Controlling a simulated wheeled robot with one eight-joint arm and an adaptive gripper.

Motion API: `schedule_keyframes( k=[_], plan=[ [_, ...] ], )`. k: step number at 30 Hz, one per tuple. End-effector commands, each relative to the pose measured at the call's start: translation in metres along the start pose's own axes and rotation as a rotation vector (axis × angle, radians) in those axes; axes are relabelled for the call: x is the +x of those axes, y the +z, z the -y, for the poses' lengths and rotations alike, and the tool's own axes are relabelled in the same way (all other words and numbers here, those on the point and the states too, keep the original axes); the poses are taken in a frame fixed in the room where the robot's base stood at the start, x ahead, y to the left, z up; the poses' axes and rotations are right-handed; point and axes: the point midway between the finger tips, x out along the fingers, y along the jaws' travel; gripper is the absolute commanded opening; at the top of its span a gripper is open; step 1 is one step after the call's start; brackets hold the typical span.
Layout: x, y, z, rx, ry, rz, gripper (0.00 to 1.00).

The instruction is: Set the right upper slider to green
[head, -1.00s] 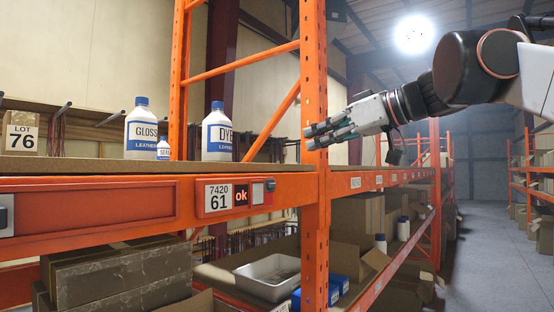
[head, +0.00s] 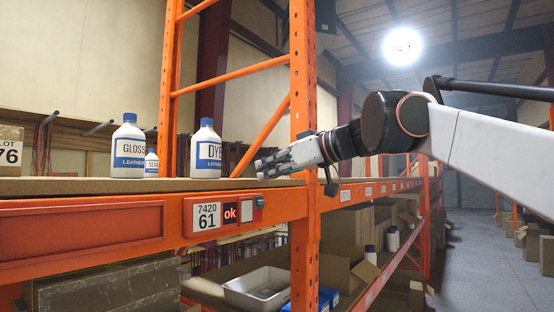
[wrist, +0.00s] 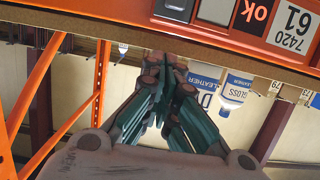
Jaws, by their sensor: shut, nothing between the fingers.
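The red label holder (head: 222,216) on the front of the upper orange beam carries "7420 61" and a red "ok" field (head: 231,214). At its right end is a pale square (head: 247,212) and a small dark slider knob (head: 259,202). No green shows there. In the wrist view, upside down, the knob (wrist: 176,7) is at the top edge beside the "ok" field (wrist: 258,14). My gripper (head: 263,162) is shut and empty, above the knob in the head view and apart from it. Its teal-padded fingers (wrist: 165,68) show below the beam in the wrist view.
An orange upright (head: 303,90) stands right by my gripper. A pale tray (head: 255,290) and boxes are below. The aisle at right is clear.

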Motion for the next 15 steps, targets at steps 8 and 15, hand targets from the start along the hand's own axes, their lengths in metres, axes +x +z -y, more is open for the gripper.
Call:
schedule_keyframes(
  k=[8,15],
  plan=[
    [0.005,0.032,-0.001,0.000,0.002,0.001,0.00],
    [0.006,0.037,0.000,0.000,0.002,0.001,0.00]
  ],
)
